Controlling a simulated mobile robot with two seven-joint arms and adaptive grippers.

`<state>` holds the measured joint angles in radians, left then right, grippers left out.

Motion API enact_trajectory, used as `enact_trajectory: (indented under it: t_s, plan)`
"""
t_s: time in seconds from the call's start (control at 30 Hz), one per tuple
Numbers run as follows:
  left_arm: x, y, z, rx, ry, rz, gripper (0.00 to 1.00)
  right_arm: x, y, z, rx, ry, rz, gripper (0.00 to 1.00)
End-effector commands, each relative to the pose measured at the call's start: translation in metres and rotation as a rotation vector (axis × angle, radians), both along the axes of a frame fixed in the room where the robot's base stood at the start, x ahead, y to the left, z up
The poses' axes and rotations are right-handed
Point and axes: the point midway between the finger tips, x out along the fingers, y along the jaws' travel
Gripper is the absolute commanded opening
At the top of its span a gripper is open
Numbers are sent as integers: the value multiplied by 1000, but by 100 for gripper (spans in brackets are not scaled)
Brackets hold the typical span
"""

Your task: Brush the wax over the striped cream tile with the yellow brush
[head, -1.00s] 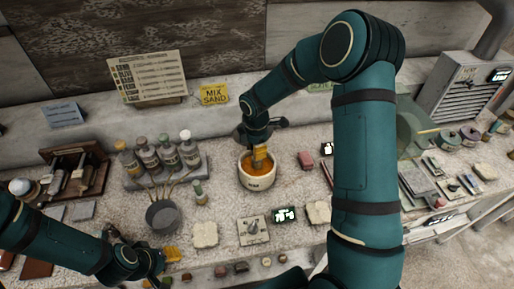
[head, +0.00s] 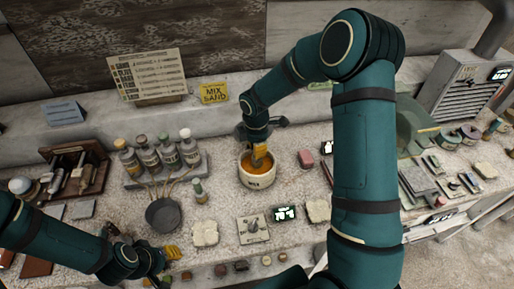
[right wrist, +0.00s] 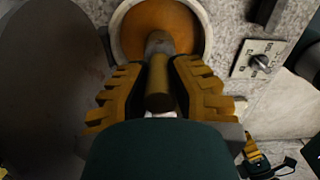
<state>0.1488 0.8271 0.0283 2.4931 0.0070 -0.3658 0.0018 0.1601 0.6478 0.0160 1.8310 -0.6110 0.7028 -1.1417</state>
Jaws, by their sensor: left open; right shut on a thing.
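A cream pot (head: 257,181) holds orange wax (head: 249,165) and stands mid-counter; it also shows at the top of the right wrist view (right wrist: 205,42). My right gripper (head: 261,151) is over the pot, shut on the brush. The brush handle (right wrist: 158,88) stands between its yellow pads in the right wrist view, and its far end reaches into the pot; the bristles are hidden. Cream tiles lie in front of the pot (head: 204,234) and to its right (head: 318,211); I cannot make out which is striped. My left gripper (head: 171,264) is open and empty near the front edge.
A dark pan (head: 163,215) and a rack of bottles (head: 165,158) stand left of the pot. A plate with a knob (head: 252,229) and a lit display (head: 285,214) lie in front. Several small blocks line the front edge.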

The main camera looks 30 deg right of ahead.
Motion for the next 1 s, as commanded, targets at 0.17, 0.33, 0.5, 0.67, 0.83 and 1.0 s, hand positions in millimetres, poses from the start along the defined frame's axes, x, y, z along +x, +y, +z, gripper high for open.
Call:
enact_trajectory:
  t_s: [0.17,0.33,0.5,0.67,0.83,1.0]
  plan:
    - [0,0,-2,0,0,0,39,0,0,-2,0,0,0,0]
    - [0,0,-3,0,0,0,39,0,0,-4,0,0,0,0]
    - [0,0,-4,0,0,0,39,0,0,-6,0,0,0,0]
    - [0,0,-4,0,0,0,39,0,0,-6,0,0,0,0]
    - [0,0,-4,0,0,0,39,0,0,-6,0,0,0,0]
    - [0,0,-5,0,0,0,39,0,0,-7,0,0,0,0]
